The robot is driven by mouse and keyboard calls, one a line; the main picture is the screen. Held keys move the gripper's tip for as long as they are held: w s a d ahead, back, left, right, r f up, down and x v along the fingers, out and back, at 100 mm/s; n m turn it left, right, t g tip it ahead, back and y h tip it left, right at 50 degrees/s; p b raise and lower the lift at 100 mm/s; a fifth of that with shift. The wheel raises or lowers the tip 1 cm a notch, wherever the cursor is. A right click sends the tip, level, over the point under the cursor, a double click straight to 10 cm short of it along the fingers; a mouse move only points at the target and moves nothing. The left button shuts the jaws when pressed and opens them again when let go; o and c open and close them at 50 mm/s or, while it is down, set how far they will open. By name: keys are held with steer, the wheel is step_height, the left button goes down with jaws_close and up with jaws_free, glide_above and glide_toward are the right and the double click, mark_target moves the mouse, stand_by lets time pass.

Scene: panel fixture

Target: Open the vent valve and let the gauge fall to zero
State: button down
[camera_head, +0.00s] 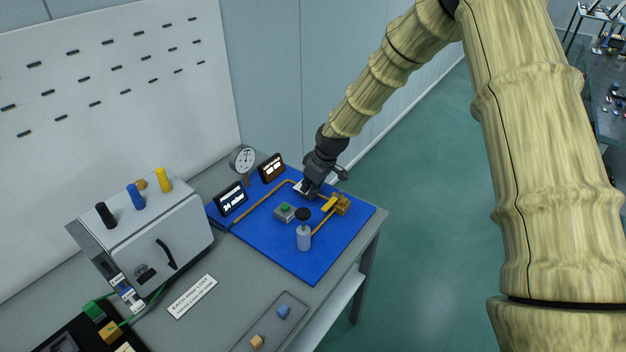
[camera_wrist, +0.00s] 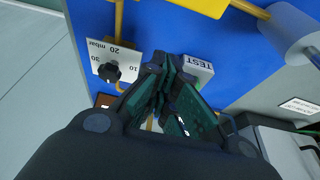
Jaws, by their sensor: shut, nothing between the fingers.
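A round white gauge (camera_head: 243,158) stands at the back of the blue board; its needle reading is too small to tell. A black display (camera_head: 232,198) beside it seems to read 24 mbar. A brass valve block (camera_head: 342,206) with a yellow lever (camera_head: 329,204) sits at the board's right; I cannot tell whether it is the vent valve. A white plate marked 10, 20, 30 mbar carries a black knob (camera_wrist: 109,72). My gripper (camera_head: 308,191) is shut and empty above the board near this plate. Its fingers (camera_wrist: 166,72) show between the knob and the TEST box.
The TEST box (camera_head: 285,211) has a green button. A grey cylinder (camera_head: 303,239) with a black top stands at the board's front. Yellow pipes cross the board. A second display (camera_head: 271,168) stands behind. A grey case (camera_head: 150,240) stands left; open floor lies right.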

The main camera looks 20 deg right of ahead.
mark_target(333, 201)
steer(key=shift+s+d+f+p, duration=0.1)
steer(key=shift+f+p, duration=0.05)
steer(key=shift+p, duration=0.15)
steer(key=shift+s+d+p, duration=0.3)
steer(key=shift+s+d, duration=0.15)
steer(key=shift+s, duration=0.2)
steer(key=shift+s+d+p, duration=0.3)
steer(key=shift+s+d, duration=0.15)
steer(key=shift+s, duration=0.15)
steer(key=shift+s+d+f, duration=0.15)
steer(key=shift+f, duration=0.05)
